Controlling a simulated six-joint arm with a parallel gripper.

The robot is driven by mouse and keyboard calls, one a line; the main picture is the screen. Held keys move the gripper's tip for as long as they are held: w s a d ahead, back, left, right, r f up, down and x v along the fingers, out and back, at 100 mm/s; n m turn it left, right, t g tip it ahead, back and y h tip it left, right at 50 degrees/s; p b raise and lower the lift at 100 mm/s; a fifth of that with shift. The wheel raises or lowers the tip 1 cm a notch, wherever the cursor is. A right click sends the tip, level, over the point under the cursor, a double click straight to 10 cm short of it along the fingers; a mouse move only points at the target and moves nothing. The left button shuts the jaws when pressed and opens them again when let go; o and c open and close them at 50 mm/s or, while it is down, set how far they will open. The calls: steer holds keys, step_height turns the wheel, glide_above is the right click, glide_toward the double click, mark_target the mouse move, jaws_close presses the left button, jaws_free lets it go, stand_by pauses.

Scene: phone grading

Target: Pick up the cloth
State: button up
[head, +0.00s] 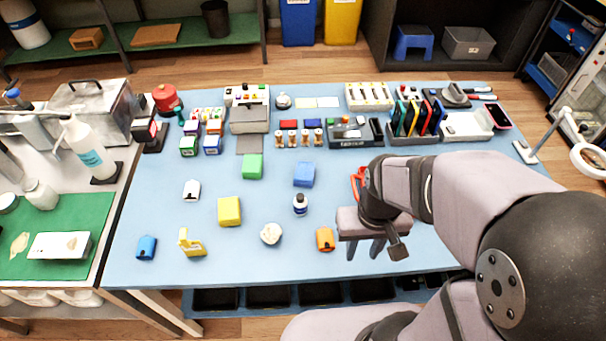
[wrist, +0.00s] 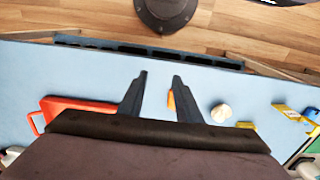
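A crumpled off-white lump (head: 271,234), which looks like the cloth, lies on the blue table near its front edge. It also shows in the wrist view (wrist: 221,112), to the right of my fingers. My gripper (head: 365,249) is above the front right of the table, to the right of the cloth and apart from it. In the wrist view its two dark fingers (wrist: 160,76) are spread with nothing held between them.
An orange block (head: 325,239) lies between the cloth and my gripper. A yellow block (head: 229,211), a small bottle (head: 300,205) and a yellow stand (head: 190,243) are around the cloth. A red object (wrist: 80,106) lies left of my fingers. Racks and tools line the back.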

steer(key=o, duration=0.9)
